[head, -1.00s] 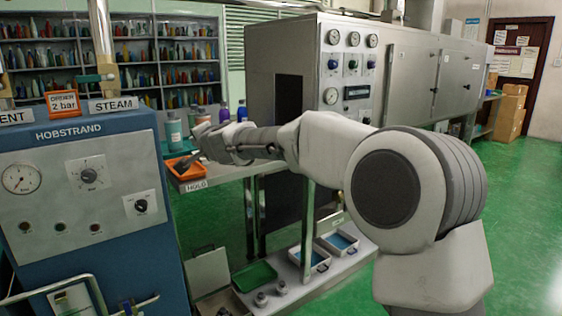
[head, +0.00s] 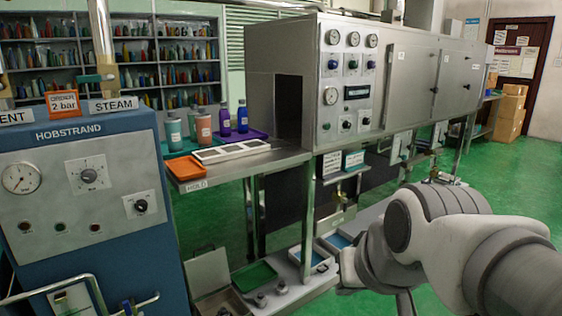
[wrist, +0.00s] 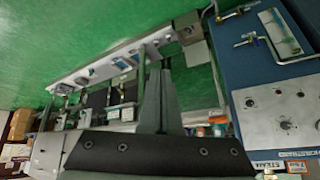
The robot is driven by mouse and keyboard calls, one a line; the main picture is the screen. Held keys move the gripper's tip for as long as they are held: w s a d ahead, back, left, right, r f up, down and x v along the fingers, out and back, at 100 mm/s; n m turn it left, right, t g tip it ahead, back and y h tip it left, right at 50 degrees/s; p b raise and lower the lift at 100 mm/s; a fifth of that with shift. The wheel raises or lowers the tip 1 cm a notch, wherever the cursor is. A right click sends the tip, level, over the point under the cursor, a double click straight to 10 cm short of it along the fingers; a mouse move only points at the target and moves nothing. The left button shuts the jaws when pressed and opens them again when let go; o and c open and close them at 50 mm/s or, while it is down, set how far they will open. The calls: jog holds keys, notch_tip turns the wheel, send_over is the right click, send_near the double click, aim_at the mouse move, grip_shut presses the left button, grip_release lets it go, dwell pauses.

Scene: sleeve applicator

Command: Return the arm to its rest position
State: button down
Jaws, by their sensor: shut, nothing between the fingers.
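My gripper (wrist: 160,75) shows in the wrist view with its dark fingers together and nothing between them. It hangs over the floor and equipment area, apart from any object. In the head view my arm is folded low at the right, in front of the steel machine (head: 420,80). The gripper itself cannot be clearly made out there.
A steel table holds an orange tray (head: 186,168), a white frame (head: 231,152) and several bottles. The blue steam unit (head: 90,215) stands at left. A low shelf with a green tray (head: 254,276) lies near my arm. Green floor (head: 535,190) is open at right.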

jog(key=s+d+f+h, duration=0.1)
jog(key=s+d+f, duration=0.3)
jog(key=s, duration=0.2)
notch_tip(320, 180, up, 27)
jog(key=g+p, duration=0.1)
jog(key=p, duration=2.6)
jog(key=shift+s+d+r, duration=0.15)
jog(key=shift+s+d, duration=0.05)
